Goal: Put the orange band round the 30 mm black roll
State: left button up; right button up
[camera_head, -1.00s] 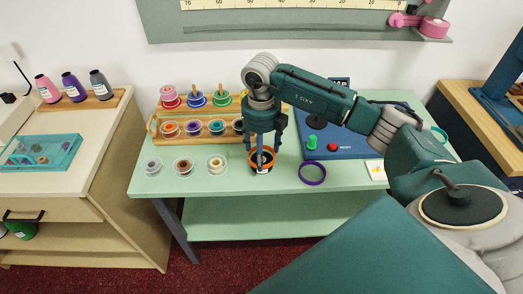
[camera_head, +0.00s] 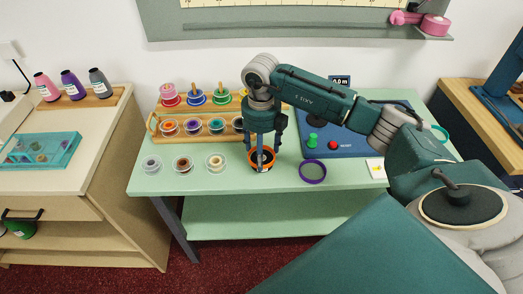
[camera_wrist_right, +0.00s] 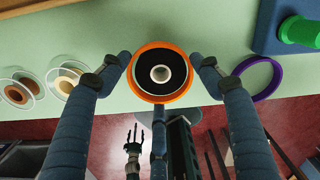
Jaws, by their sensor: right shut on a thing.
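In the head view the band (camera_head: 250,161) and roll (camera_head: 262,168) are under my right gripper (camera_head: 262,152), near the counter's front edge. I cannot tell whether the band is down around the roll or just above it.
A purple ring (camera_head: 312,180) lies to the right of the roll on the green counter (camera_head: 230,182). Several small rolls, such as a brown one (camera_head: 183,164), stand to the left. A wooden rack (camera_head: 160,136) with spools stands behind, and a blue base (camera_head: 350,145) at right.

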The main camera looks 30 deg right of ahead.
jog(key=shift+f, duration=0.35)
dwell(0.5)
jog(key=o, duration=0.8)
jog(key=shift+r+p, duration=2.2)
jog(key=shift+r, duration=1.35)
